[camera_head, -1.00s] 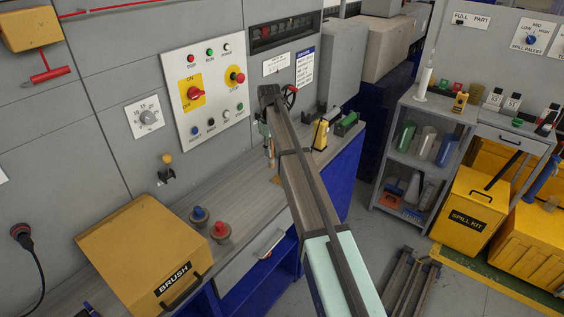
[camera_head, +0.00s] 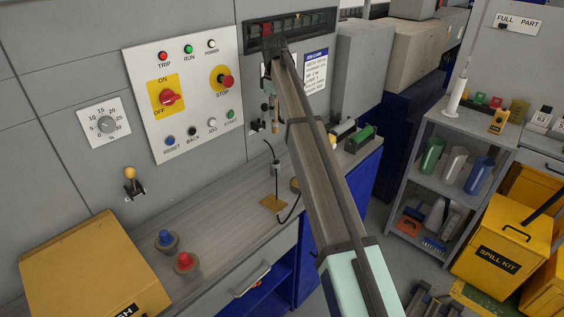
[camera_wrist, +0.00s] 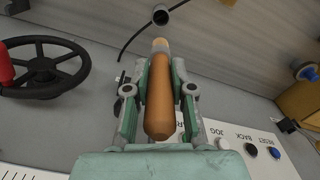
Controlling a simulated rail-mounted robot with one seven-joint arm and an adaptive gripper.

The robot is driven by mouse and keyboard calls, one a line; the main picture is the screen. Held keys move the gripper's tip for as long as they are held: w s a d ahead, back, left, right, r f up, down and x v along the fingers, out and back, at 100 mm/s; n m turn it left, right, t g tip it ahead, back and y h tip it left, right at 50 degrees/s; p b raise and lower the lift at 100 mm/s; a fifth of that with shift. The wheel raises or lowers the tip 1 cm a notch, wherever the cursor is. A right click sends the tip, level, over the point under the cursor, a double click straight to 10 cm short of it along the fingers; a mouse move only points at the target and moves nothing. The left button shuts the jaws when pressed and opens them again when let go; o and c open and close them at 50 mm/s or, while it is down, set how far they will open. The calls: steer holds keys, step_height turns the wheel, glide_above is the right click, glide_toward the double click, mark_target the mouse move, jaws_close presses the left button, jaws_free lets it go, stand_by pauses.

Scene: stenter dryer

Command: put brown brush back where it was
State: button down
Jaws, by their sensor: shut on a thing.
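The brown brush (camera_wrist: 158,100) is between the jaws of my gripper (camera_wrist: 160,88) in the wrist view. Its rounded brown handle points toward the camera, with a paler far end. In the head view my gripper (camera_head: 269,90) is in front of the wall, right of the white control panel and above the bench. The brush shows as a small orange-brown piece (camera_head: 275,128) below it, and my arm hides part of this area. A yellow box (camera_head: 95,270) stands on the bench at lower left, its label partly cut off by the picture edge.
The grey bench (camera_head: 215,225) bears a blue knob (camera_head: 165,238), a red knob (camera_head: 184,261) and a small stand with a cable (camera_head: 273,203). The control panel (camera_head: 186,95) has switches near my gripper. A black handwheel (camera_wrist: 42,68) shows in the wrist view.

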mark_target(275, 122)
step_height(275, 122, down, 19)
steer(key=p, duration=0.5)
steer(key=shift+r, duration=0.1)
steer(key=shift+f, duration=0.2)
steer(key=c, duration=1)
jaws_free()
steer(key=shift+r, duration=0.15)
step_height(275, 122, up, 12)
steer(key=b, duration=0.3)
steer(key=shift+r, duration=0.1)
